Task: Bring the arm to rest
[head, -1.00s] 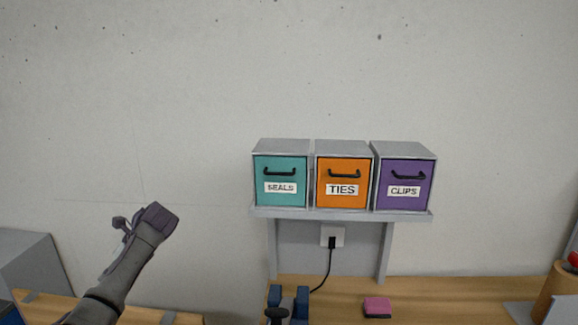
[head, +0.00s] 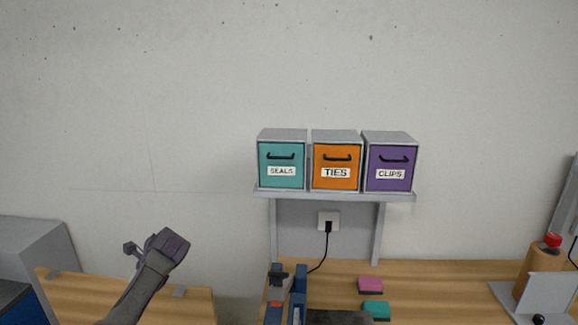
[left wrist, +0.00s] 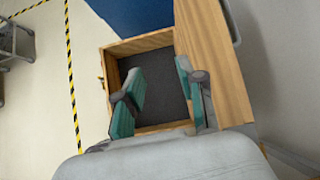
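My left gripper (head: 158,246) is raised in front of the wall at the lower left of the head view, over the left wooden surface, clear of the shelf drawers. In the left wrist view its two teal-padded fingers (left wrist: 160,78) stand apart with nothing between them. Behind them, in that view, is an open wooden box or drawer (left wrist: 142,43) with a dark floor. It looks empty where I can see it; the fingers hide part of it. My right gripper is not in view.
Teal SEALS (head: 281,171), orange TIES (head: 335,172) and purple CLIPS (head: 389,174) drawers sit shut on a wall shelf (head: 335,195). Below are a blue tool-like object (head: 299,290), a pink block (head: 370,285) and a teal block (head: 376,309). A red-topped brown container (head: 538,265) stands right.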

